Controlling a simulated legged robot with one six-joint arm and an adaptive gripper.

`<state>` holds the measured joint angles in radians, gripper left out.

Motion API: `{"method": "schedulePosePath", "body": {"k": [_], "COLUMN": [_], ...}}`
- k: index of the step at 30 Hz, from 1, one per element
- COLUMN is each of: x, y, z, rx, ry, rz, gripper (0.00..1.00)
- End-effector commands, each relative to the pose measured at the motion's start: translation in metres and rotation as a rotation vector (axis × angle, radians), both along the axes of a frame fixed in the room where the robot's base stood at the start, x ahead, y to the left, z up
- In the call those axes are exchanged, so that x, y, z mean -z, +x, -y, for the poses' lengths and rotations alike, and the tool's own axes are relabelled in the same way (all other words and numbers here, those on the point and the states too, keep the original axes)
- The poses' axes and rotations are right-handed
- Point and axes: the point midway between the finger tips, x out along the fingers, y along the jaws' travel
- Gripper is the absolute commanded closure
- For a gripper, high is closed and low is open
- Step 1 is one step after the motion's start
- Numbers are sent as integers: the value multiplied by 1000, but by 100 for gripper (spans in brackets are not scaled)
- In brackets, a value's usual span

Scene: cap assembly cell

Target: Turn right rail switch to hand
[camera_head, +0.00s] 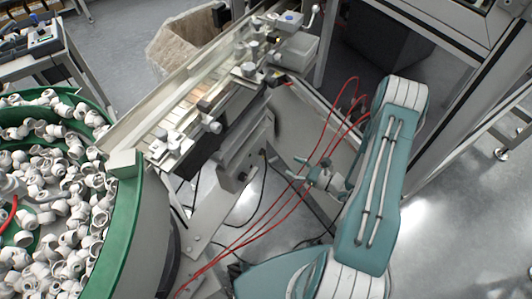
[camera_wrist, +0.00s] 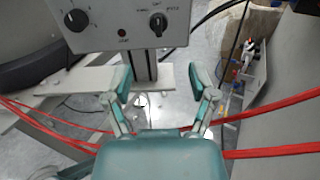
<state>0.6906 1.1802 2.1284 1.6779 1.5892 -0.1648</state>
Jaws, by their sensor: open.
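A grey control box (camera_wrist: 115,20) hangs at the top of the wrist view. On its right side is a black rotary switch (camera_wrist: 158,22) with small labels around it, too small to read surely. Its exact setting is hard to tell. My gripper (camera_wrist: 160,84) is open and empty, its two teal fingers apart below the box and the switch, not touching them. In the head view my gripper (camera_head: 305,172) is to the right of the rail's stand and below the rail (camera_head: 195,105). The switch cannot be made out in the head view.
The box also carries a black dial (camera_wrist: 76,19) and a small red lamp (camera_wrist: 122,33). Red hoses (camera_head: 262,220) run beside my gripper. A green-rimmed bowl (camera_head: 122,215) of white fittings stands at left. A grey post (camera_wrist: 146,64) stands below the box.

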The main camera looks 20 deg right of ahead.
Motion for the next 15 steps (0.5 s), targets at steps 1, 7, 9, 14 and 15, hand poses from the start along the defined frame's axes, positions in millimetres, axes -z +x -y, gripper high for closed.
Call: {"method": "schedulePosePath", "body": {"k": [1, 7, 9, 14, 15], "x": [0, 0, -1, -1, -1], "y": [4, 26, 34, 53, 57], "z": [-5, -27, -35, -54, -58], "rx": [-5, -9, -9, -9, -8], "ry": [-1, -1, -2, -1, -1], "rz": [1, 1, 2, 2, 3], "gripper": [27, 27, 27, 27, 27]}}
